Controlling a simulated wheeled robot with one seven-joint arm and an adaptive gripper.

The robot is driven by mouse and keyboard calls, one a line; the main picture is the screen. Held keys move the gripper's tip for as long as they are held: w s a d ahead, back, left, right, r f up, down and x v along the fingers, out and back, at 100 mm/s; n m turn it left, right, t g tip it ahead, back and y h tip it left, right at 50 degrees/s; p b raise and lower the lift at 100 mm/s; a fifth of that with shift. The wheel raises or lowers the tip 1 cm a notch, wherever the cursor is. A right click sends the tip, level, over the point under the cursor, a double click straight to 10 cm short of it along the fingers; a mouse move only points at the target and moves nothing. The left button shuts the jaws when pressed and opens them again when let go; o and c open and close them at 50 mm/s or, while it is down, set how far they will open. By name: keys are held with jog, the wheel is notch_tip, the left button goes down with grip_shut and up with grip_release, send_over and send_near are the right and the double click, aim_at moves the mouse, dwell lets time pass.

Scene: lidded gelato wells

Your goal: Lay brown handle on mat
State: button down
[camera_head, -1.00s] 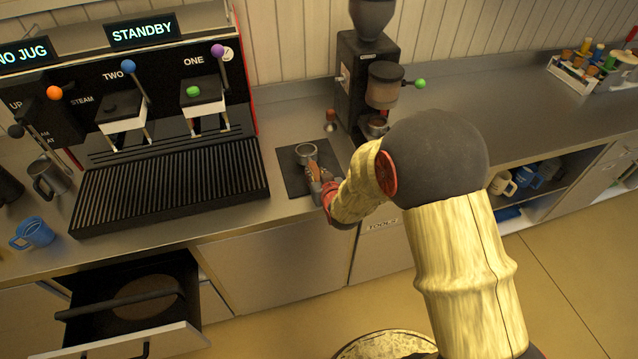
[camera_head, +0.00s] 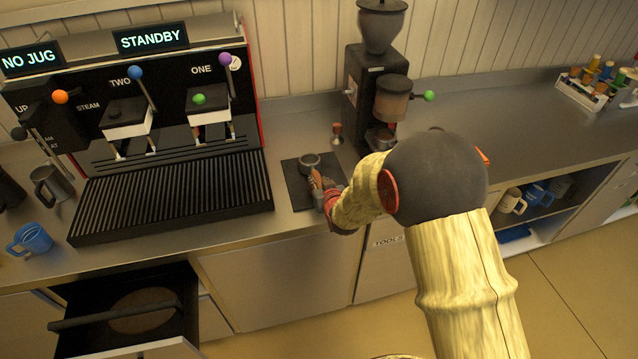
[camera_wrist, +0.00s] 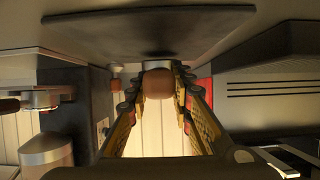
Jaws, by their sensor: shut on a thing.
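The brown handle (camera_head: 317,182) belongs to a portafilter with a round metal basket (camera_head: 310,161). The basket is over the dark mat (camera_head: 296,188) on the counter, right of the coffee machine. My gripper (camera_head: 322,190) is shut on the handle, over the mat's front right part. In the wrist view, my gripper's fingers (camera_wrist: 158,95) flank the rounded brown handle end (camera_wrist: 158,84), and the mat (camera_wrist: 230,29) appears just beyond it. My arm hides part of the mat's right side. I cannot tell whether the handle touches the mat.
The drip tray (camera_head: 170,200) lies left of the mat. A tamper (camera_head: 337,133) and the grinder (camera_head: 370,95) stand behind it. An open drawer (camera_head: 130,310) juts out at lower left. The counter at right is mostly clear.

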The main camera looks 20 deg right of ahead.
jog(key=shift+f+b, duration=0.4)
jog(key=shift+b, duration=0.05)
jog(key=c, duration=1.5)
grip_release()
jog(key=shift+f, duration=0.1)
jog(key=shift+w+r+p+v, duration=0.15)
jog(key=shift+p+v, duration=0.2)
jog(key=shift+v, duration=0.65)
jog(key=shift+w+r+p+v, duration=0.1)
jog(key=shift+r+p+v, duration=0.15)
jog(key=shift+v, duration=0.7)
jog(key=shift+r+p+v, duration=0.1)
jog(key=shift+p+v, duration=0.3)
jog(key=shift+v, duration=0.6)
jog(key=shift+s, duration=0.1)
jog(key=v, duration=1.2)
